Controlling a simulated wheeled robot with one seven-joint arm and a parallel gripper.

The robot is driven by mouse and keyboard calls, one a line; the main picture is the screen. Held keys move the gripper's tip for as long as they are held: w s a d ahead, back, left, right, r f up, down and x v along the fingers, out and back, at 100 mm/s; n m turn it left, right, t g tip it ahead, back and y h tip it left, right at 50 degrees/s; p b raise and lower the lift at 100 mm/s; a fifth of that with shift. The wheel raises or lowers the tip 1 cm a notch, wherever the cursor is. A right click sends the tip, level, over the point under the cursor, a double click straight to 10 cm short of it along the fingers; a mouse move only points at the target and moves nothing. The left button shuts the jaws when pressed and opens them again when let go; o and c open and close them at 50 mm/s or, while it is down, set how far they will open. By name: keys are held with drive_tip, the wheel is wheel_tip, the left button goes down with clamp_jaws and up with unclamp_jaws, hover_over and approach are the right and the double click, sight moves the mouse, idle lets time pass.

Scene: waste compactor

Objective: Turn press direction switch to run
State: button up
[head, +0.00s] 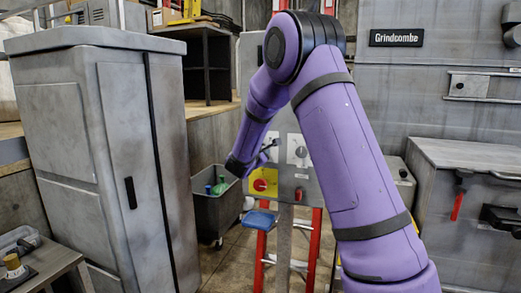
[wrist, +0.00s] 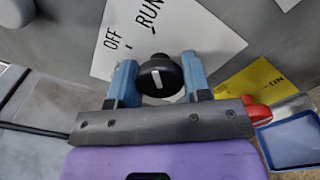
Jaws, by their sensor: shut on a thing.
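The press direction switch is a black round knob (wrist: 165,84) with a white mark, in front of a white plate (wrist: 190,35) lettered OFF and RUN in the wrist view. The mark runs nearly up and down in the picture; which word it points to is hard to tell. My gripper (wrist: 158,66) has its two blue fingers on either side of the knob, shut on it. In the head view my gripper (head: 268,150) is at the grey control panel (head: 313,187), and the knob between its fingers is too small to make out.
A yellow plate with a red knob (head: 262,184) sits low on the panel; its yellow plate (wrist: 245,90) also shows in the wrist view. A grey bin (head: 212,212) and tall cabinet (head: 105,150) stand left.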

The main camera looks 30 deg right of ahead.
idle(0.3)
drive_tip(key=o, duration=0.9)
drive_tip(key=v, duration=1.1)
